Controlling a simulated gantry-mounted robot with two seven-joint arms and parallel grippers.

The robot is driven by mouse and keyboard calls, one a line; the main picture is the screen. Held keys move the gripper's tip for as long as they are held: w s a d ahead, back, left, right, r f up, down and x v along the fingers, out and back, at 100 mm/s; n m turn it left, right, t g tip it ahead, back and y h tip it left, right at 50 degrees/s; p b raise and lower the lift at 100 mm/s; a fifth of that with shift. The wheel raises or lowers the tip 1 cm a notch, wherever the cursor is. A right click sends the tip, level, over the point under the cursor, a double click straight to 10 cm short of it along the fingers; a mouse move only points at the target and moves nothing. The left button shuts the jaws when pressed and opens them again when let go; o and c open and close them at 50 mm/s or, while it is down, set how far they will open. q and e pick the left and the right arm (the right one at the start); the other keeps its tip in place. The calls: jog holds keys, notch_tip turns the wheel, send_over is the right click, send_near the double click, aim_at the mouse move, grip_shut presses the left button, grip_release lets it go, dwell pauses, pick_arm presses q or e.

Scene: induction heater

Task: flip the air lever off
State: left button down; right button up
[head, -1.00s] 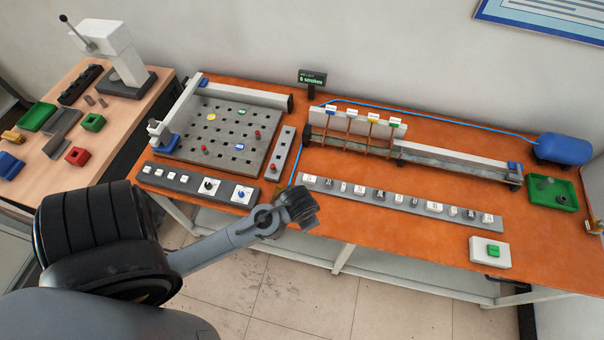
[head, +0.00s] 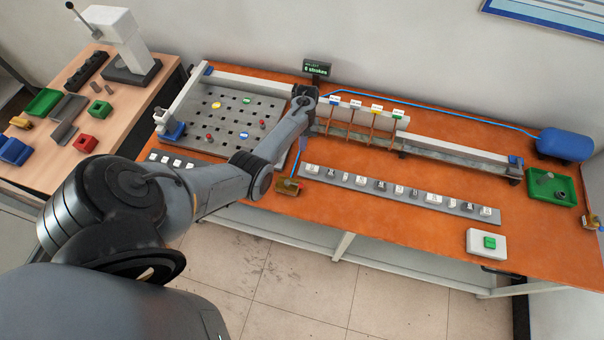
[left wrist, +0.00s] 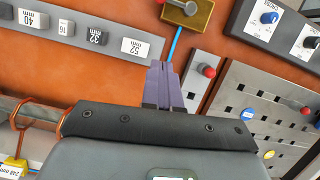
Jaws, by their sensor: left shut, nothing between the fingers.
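The air lever is on a brass valve block (head: 290,187) at the front edge of the orange bench, left of the long grey strip. My left gripper (head: 302,146) is over the bench, behind the valve in the head view. Its purple fingers (left wrist: 160,68) are shut and empty, pointing toward the valve with a gap between. The lever's exact angle is hard to tell. My right gripper is not in view.
A grey strip with white labels (head: 400,194) lies right of the valve. A perforated plate (head: 225,120) lies to the left, and a rack with copper rods (head: 365,120) stands behind. A blue tank (head: 566,145) and green tray (head: 552,187) are at the right.

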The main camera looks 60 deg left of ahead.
aim_at(294, 184)
pick_arm(q)
jog(key=shift+w+d+h, duration=0.2)
jog(key=shift+h, duration=0.1)
jog(key=b+x, duration=0.7)
jog(key=x, duration=0.3)
jog(key=shift+a, duration=0.1)
jog(key=shift+s+d+f, duration=0.1)
jog(key=shift+d+f, duration=0.15)
jog(key=shift+s+d+r+p, duration=0.25)
jog(key=shift+s+d+p, duration=0.45)
jog(key=shift+d+p, duration=0.25)
jog(key=shift+s+d+f, duration=0.15)
jog(key=shift+s+d, duration=0.1)
jog(key=shift+d, duration=0.15)
jog(key=shift+s+d, duration=0.1)
jog(key=shift+d, duration=0.05)
